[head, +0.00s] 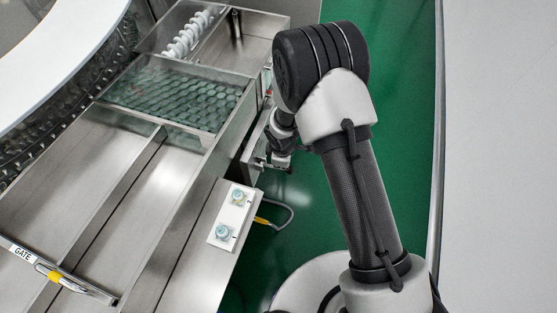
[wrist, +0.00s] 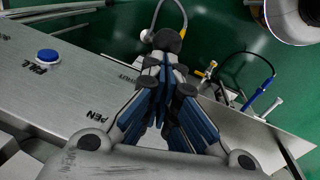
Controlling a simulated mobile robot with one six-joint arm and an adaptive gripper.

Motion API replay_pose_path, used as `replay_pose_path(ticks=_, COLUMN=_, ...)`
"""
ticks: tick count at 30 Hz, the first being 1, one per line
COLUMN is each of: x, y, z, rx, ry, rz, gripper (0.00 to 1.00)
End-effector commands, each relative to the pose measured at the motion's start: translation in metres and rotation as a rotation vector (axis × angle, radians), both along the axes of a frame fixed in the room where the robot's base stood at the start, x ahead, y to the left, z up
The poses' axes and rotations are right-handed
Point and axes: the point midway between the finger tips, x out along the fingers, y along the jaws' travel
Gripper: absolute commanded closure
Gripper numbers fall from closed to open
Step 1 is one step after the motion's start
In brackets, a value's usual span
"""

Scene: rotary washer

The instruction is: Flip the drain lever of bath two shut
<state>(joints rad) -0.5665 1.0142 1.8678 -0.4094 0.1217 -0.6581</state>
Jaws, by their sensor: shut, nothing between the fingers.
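My gripper (wrist: 168,62) is shut and empty, its blue-sided fingers together over a grey metal panel (wrist: 75,100) in the wrist view. The panel carries partly hidden lettering, of which "PEN" can be read beside the fingers. A small yellow-ended fitting (wrist: 208,69) and a blue-sleeved rod (wrist: 258,86) show to the right of the fingers. I cannot tell which part is the drain lever of bath two; the fingers may hide it. In the head view my gripper (head: 281,158) is low beside the machine's right side, partly hidden by my arm.
A blue button (wrist: 47,56) sits on the panel. Green floor is clear at right.

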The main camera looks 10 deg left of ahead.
Motion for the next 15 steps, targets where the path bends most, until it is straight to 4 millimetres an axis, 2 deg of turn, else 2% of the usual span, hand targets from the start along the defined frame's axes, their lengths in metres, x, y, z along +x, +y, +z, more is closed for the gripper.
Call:
replay_pose_path(ticks=5, x=0.005, y=-0.010, z=0.003, rx=0.094, ry=-0.016, rz=-0.001, gripper=1.00)
replay_pose_path(ticks=15, x=-0.005, y=-0.013, z=-0.017, rx=0.305, ry=-0.011, rz=-0.002, gripper=1.00)
